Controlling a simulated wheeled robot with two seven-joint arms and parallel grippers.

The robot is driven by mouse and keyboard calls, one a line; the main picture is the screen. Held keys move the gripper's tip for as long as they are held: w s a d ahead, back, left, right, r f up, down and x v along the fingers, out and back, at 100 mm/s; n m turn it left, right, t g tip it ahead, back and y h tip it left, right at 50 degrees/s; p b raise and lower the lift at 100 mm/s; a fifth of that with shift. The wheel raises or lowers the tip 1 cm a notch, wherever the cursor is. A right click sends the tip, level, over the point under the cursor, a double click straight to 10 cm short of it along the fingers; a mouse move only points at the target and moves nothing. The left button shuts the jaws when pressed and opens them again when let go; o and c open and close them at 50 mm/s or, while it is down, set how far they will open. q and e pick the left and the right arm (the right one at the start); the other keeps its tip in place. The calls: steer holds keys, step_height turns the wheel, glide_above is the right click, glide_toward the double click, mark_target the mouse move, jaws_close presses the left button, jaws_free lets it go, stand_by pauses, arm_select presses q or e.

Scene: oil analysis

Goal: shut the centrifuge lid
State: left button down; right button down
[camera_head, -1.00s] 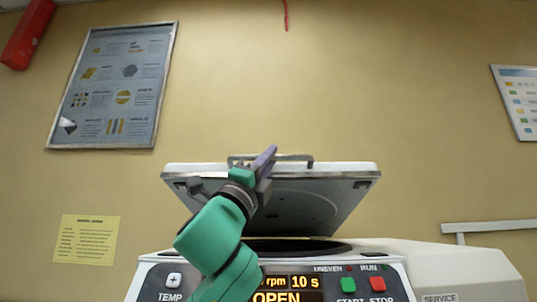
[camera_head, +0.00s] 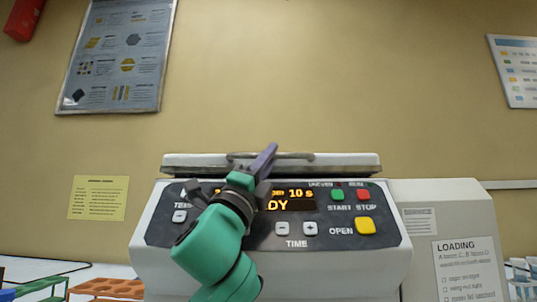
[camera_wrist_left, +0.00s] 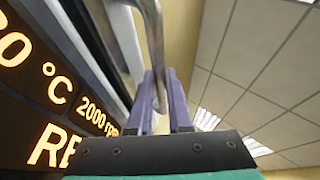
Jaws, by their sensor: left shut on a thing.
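The centrifuge (camera_head: 270,262) stands in front of me with its lid (camera_head: 345,164) down flat on top of the body. Its display ends in "DY" where my arm leaves it uncovered. A metal bar handle (camera_head: 300,155) runs along the lid's front edge. My left gripper (camera_head: 266,160) is at the handle, its purple fingers on either side of the bar. In the left wrist view the handle (camera_wrist_left: 153,30) passes between the fingers (camera_wrist_left: 164,103), which are shut on it. My right gripper is not in view.
A white box with a "LOADING" notice (camera_head: 467,268) stands right of the centrifuge. A wall with posters is behind.

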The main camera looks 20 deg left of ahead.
arm_select(q)
steer(key=shift+w+d+f, duration=0.1)
steer(key=shift+w+f, duration=0.05)
steer(key=shift+f, duration=0.15)
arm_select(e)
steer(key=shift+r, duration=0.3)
arm_select(q)
steer(key=c, duration=1.1)
jaws_free()
